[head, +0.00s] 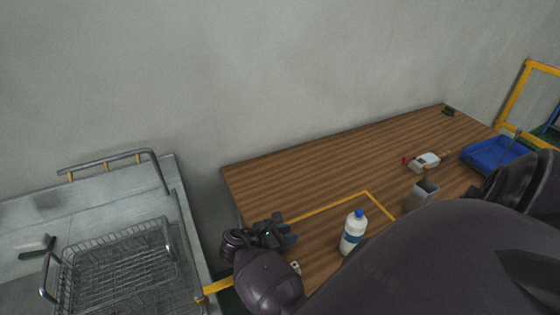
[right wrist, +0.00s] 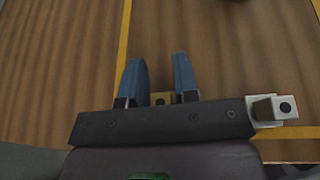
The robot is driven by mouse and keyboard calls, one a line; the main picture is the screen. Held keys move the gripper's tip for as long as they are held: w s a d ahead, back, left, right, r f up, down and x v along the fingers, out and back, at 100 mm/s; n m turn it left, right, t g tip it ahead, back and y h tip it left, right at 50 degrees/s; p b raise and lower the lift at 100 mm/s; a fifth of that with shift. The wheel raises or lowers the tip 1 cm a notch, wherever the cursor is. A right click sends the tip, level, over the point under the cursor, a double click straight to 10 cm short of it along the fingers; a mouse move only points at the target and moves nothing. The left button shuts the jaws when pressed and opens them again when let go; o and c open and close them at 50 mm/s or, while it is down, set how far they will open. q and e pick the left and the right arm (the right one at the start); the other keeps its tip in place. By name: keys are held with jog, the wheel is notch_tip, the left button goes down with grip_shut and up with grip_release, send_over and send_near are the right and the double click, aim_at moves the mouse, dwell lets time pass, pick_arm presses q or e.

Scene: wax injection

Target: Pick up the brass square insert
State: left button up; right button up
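The brass square insert (right wrist: 161,98) shows in the right wrist view as a small yellow block in the gap between my right fingers, near their bases. Its lower part is hidden by the gripper body, and I cannot tell whether the fingers touch it. My right gripper (right wrist: 158,66) has two blue fingers held apart. In the head view, my right gripper (head: 287,236) is low over the front left part of the wooden table (head: 300,185). The insert cannot be made out there. My left gripper is not in view.
A pale metal block with a dark hole (right wrist: 272,109) lies just right of the gripper. A white bottle with a blue cap (head: 353,232), a grey metal container (head: 422,195) and a blue tray (head: 493,155) stand farther right. A wire basket (head: 120,265) is at left.

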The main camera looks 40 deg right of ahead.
grip_shut()
jog(key=shift+r, duration=0.15)
